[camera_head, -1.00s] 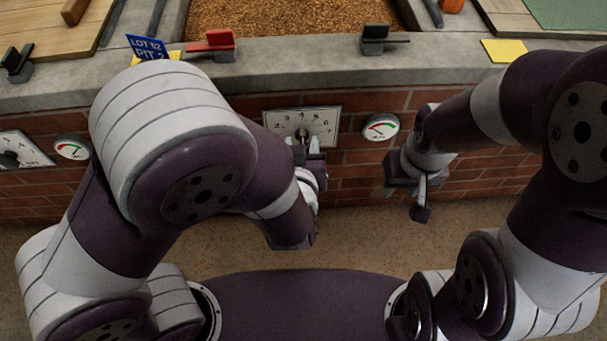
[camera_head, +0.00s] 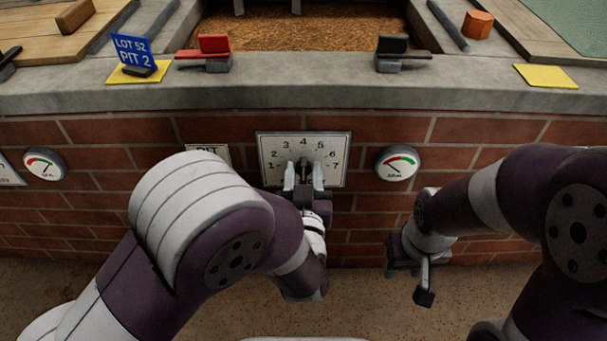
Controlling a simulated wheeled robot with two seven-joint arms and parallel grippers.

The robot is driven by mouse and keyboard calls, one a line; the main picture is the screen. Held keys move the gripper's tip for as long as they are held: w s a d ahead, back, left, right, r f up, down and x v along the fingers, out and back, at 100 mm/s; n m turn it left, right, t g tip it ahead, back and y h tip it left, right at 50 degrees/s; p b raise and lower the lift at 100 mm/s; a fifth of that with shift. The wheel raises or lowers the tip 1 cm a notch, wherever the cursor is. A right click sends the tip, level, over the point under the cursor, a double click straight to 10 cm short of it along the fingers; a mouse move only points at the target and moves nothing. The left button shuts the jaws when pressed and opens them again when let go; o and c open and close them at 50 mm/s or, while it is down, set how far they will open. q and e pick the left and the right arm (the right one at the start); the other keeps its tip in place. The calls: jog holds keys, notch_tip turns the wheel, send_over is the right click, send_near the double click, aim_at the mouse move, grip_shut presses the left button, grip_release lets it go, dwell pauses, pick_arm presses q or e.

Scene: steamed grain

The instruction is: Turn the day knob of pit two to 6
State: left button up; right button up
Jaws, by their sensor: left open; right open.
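The day dial of pit two is a pale plate (camera_head: 268,146) with the numbers 1 to 7 in an arc, on the brick wall below the pit. Its knob (camera_head: 304,166) sits at the plate's lower middle and is mostly hidden by my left gripper (camera_head: 304,174). The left gripper's two pale fingers are open, one on each side of the knob; I cannot tell if they touch it. Which number the knob points at is not clear. My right gripper (camera_head: 424,290) hangs low in front of the wall at the right, open and empty, its fingers seen edge-on.
A blue sign reading LOT 52 PIT 2 (camera_head: 133,51) stands on a yellow card on the ledge. A red-handled latch (camera_head: 210,50) and a black one (camera_head: 399,52) sit there too. Round gauges flank the dial, one at right (camera_head: 397,163), one at far left (camera_head: 45,164).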

pick_arm(q)
jog(key=shift+w, duration=0.4)
grip_shut()
jog(key=shift+r+m+p, duration=0.2)
jog(key=shift+m+p, duration=0.1)
jog(key=shift+p, duration=0.3)
jog(key=m+p, duration=0.2)
jog(key=p, duration=0.1)
jog(key=d+m+p, duration=0.1)
jog(key=m+p, duration=0.2)
jog(key=p, duration=0.1)
jog(key=d+m+p, duration=0.1)
jog(key=m+p, duration=0.2)
jog(key=shift+d+f+p, duration=0.1)
jog(key=shift+f+p, duration=0.2)
jog(key=shift+f, duration=0.1)
jog(key=shift+d+f+m+p, duration=0.15)
jog(key=shift+f+m+p, duration=0.1)
jog(key=shift+m+p, duration=0.5)
jog(key=shift+d+f+m+p, duration=0.1)
jog(key=shift+f+m+p, duration=0.15)
jog(key=shift+m+p, duration=0.45)
jog(key=shift+f+m, duration=0.1)
jog(key=shift+m, duration=0.15)
